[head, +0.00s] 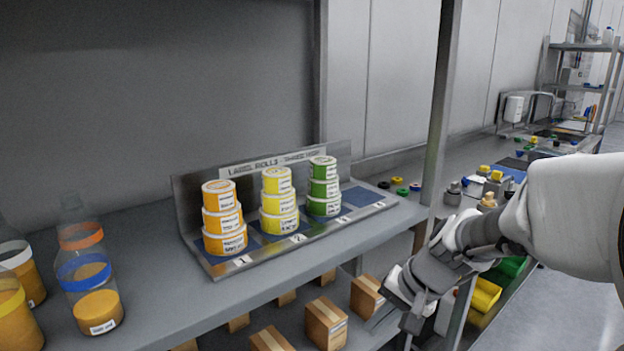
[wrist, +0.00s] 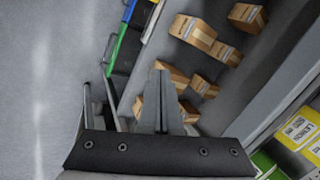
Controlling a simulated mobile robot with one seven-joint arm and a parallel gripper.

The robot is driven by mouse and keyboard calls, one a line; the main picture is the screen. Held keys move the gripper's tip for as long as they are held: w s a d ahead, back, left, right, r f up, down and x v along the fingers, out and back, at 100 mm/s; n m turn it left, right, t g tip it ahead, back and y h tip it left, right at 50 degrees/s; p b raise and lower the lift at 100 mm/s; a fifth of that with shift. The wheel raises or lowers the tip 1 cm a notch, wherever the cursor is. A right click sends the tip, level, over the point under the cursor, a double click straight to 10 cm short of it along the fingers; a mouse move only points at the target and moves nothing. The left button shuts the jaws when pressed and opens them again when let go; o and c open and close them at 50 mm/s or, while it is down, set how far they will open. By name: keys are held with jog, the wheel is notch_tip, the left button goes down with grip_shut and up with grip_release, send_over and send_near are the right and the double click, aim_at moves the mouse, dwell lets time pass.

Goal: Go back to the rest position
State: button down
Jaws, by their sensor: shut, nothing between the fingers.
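My gripper (head: 408,306) is at the lower right of the head view, in front of the shelf's right end and below the level of its top board. In the wrist view its two fingers (wrist: 160,80) lie together in the middle, shut, with nothing between them. My white arm reaches in from the right edge of the head view. A label roll rack (head: 258,265) stands on the shelf board, away from my gripper. It holds stacks of orange rolls (head: 223,220), yellow rolls (head: 279,204) and green rolls (head: 324,188).
Cardboard boxes (head: 326,322) sit on the lower shelf, beside my gripper; they also show in the wrist view (wrist: 193,31). A shelf post (head: 437,110) stands behind my gripper. Bottles (head: 88,275) stand at the left. Yellow bins (head: 485,295) are at the right. Open floor (head: 570,310) lies at the lower right.

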jog(key=s+d+r+n+t+h, duration=0.1)
jog(key=s+r+n+h, duration=0.2)
jog(key=s, duration=0.5)
jog(key=s+d+r+n+t+h, duration=0.1)
jog(key=s+d+r+n, duration=0.15)
jog(key=s+r, duration=0.4)
notch_tip(320, 180, up, 18)
jog(key=s+p, duration=0.2)
jog(key=p, duration=1.7)
jog(key=shift+a, duration=0.4)
jog(key=shift+a+n, duration=0.1)
jog(key=shift+n, duration=0.15)
